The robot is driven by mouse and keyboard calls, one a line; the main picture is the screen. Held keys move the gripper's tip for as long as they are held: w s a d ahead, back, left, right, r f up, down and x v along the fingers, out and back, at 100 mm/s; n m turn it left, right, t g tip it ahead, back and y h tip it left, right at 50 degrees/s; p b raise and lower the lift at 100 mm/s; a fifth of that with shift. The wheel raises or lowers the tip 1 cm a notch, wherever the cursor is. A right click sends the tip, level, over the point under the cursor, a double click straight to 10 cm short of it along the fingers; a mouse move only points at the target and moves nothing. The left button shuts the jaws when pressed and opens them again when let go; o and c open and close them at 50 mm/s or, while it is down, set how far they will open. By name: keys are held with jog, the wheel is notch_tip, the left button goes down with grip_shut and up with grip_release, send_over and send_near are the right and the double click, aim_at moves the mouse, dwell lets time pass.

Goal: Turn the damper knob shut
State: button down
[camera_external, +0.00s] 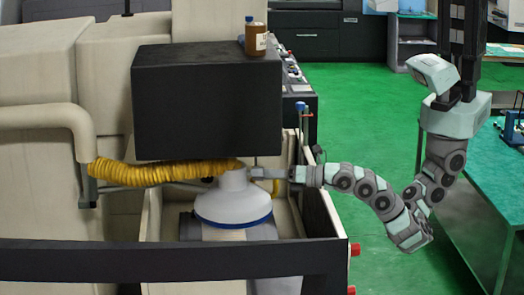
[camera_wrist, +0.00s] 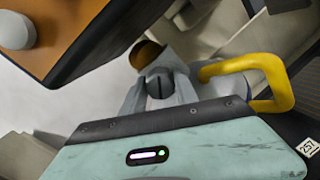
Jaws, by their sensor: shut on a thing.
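The damper knob (camera_wrist: 158,84) is a small dark grey knob in the middle of the wrist view. My gripper (camera_wrist: 160,88) is shut on it, with one pale grey finger on each side. In the external view my gripper (camera_external: 258,173) reaches in from the right, beside the neck of a white hood (camera_external: 233,205) with a blue rim. The knob is too small or hidden to make out there. I cannot read how far the knob is turned.
A ribbed yellow hose (camera_external: 160,173) runs left from the hood's neck. A big black box (camera_external: 207,105) hangs just above my gripper, with a brown bottle (camera_external: 255,38) on top. Tank walls (camera_external: 315,205) surround the hood. A yellow bent handle (camera_wrist: 265,75) is close right of my fingers.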

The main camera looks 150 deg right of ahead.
jog(key=m, duration=0.5)
jog(key=shift+m, duration=0.3)
jog(key=m, duration=0.4)
jog(key=shift+m, duration=0.3)
jog(key=c, duration=0.9)
grip_release()
